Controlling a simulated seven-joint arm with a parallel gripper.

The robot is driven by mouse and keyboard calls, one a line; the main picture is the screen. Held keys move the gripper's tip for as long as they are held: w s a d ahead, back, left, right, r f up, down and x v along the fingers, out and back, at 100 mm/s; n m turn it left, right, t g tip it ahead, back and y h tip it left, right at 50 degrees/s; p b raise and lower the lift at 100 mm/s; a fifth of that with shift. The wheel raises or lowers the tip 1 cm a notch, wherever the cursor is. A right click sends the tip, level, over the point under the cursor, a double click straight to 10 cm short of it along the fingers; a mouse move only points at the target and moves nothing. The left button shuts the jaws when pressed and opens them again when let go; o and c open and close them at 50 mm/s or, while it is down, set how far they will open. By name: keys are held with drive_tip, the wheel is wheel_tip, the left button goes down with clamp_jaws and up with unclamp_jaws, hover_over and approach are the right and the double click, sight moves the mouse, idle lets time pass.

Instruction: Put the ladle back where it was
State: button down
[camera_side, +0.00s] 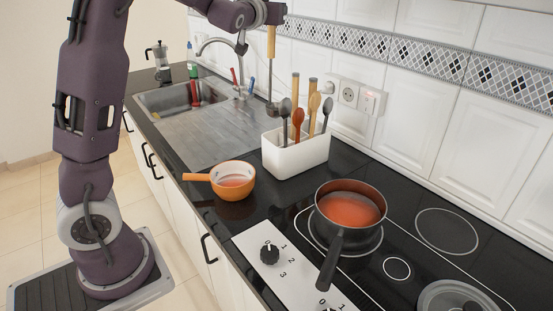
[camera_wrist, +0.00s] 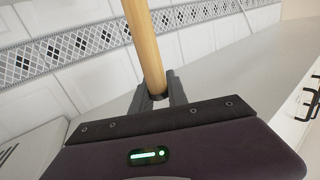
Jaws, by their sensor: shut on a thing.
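The ladle (camera_side: 271,43) has a pale wooden handle and a dark metal lower end. It hangs roughly upright, bowl down, behind and left of the white utensil holder (camera_side: 300,155) in the side view. My gripper (camera_side: 271,22) is shut on the upper part of its handle. In the wrist view the wooden handle (camera_wrist: 145,45) runs between my gripper's fingers (camera_wrist: 157,95). The ladle's lower end (camera_side: 272,108) appears just left of the holder's utensils; I cannot tell whether it touches anything. The holder contains several spoons and wooden-handled tools.
A dark saucepan (camera_side: 350,210) of red soup is on the hob. The sink (camera_side: 165,102) and tap (camera_side: 207,42) lie left. The tiled wall (camera_side: 420,90) is close behind.

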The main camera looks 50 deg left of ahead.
wheel_tip(320, 180, down, 17)
drive_tip(key=shift+a+f, duration=0.15)
drive_tip(key=shift+a, duration=0.1)
drive_tip(key=c, duration=1.3)
unclamp_jaws()
drive_tip(key=shift+s, duration=0.1)
